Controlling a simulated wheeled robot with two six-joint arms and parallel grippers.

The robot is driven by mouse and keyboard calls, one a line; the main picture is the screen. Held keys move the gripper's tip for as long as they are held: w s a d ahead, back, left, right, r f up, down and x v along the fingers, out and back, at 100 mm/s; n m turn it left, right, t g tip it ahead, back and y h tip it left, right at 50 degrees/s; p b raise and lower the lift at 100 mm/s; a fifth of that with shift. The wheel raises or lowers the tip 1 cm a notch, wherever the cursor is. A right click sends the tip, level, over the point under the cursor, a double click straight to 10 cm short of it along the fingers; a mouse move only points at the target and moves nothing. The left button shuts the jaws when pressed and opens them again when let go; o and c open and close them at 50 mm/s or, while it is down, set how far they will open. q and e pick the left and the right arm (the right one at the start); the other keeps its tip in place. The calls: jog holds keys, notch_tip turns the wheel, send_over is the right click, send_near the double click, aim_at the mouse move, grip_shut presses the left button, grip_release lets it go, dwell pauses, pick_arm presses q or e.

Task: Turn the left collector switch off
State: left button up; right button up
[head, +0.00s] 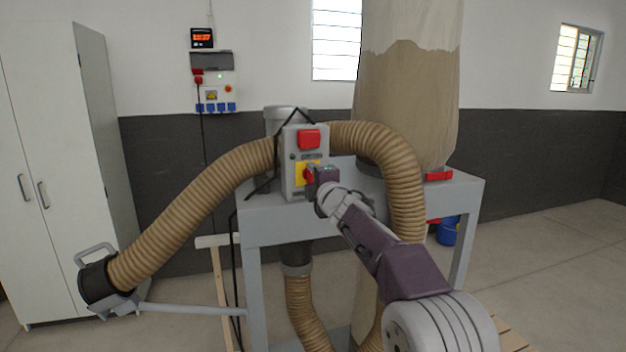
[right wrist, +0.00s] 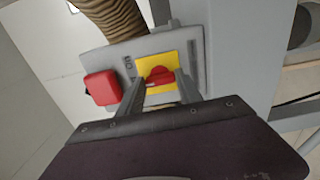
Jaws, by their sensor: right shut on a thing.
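The collector switch box (head: 291,178) is a grey upright panel on the front of the collector frame, below the hose arch. It carries a red block (head: 308,139) at its top and a yellow plate (head: 299,170) with a red rotary knob below. My right gripper (head: 311,178) reaches the yellow plate and covers much of the knob. In the right wrist view, the red knob (right wrist: 160,76) sits between the two fingers of the right gripper (right wrist: 160,86), which is shut on it. The red block (right wrist: 103,88) also shows there. My left gripper is out of view.
A ribbed tan hose (head: 190,215) arches over the box, its dark end hanging at the lower left. A grey collector table (head: 463,190) holds a large filter bag (head: 407,100). A white cabinet (head: 45,150) stands at left. A blue bucket (head: 448,232) stands behind the table.

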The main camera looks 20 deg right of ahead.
jog(key=shift+f, duration=0.3)
jog(key=o, duration=1.1)
jog(key=shift+o, duration=1.4)
jog(key=shift+s+r, duration=0.1)
jog(key=shift+r, duration=0.1)
jog(key=shift+s, duration=0.15)
jog(key=s+b, duration=0.2)
jog(key=s, duration=0.6)
jog(key=shift+s, duration=0.4)
jog(key=shift+d, duration=0.1)
